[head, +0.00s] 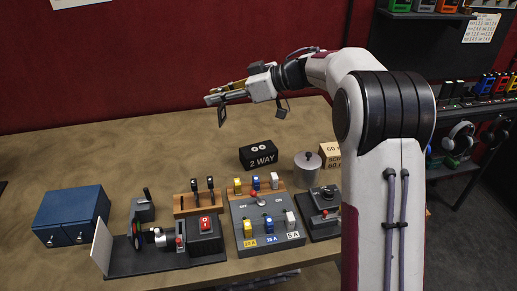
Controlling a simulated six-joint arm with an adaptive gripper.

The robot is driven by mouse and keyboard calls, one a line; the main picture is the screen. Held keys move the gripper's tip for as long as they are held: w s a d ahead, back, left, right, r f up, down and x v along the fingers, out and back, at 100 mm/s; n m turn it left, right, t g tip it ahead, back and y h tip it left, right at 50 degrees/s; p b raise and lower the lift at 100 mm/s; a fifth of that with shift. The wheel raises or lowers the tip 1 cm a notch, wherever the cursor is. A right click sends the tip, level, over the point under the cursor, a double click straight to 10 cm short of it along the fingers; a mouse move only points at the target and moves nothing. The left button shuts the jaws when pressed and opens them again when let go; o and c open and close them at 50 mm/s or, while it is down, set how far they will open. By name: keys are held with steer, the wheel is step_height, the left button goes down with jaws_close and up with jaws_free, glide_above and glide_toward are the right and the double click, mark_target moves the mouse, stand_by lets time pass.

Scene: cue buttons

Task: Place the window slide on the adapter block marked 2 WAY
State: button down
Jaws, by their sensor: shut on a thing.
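The adapter block marked 2 WAY (259,155) is a black box with white lettering and two pale round marks on its top. It stands on the table behind the switch panel. My gripper (214,99) is up in the air, left of and above the block, reaching left. It is shut on a small dark flat piece (222,116) that hangs below the fingertips and looks like the window slide. Its details are too small to make out. The piece is apart from the block and the table.
A grey lidded pot (307,166) and a cardboard-coloured box (332,154) stand right of the block. In front are the grey fuse panel (265,222), a wooden rack (198,203), a dark device with a white screen (102,246) and a blue drawer box (72,215). The table's back left is clear.

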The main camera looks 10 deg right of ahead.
steer(key=w+d+m+t+h, duration=0.25)
steer(key=w+d, duration=0.25)
steer(key=d, duration=0.6)
steer(key=shift+m+t, duration=0.35)
steer(key=shift+m, duration=0.1)
steer(key=f, duration=0.4)
steer(key=shift+d+f, duration=0.25)
steer(key=shift+f, duration=0.15)
step_height(320, 180, down, 6)
steer(key=shift+f, duration=0.15)
steer(key=shift+f, duration=1.85)
steer(key=shift+f, duration=0.1)
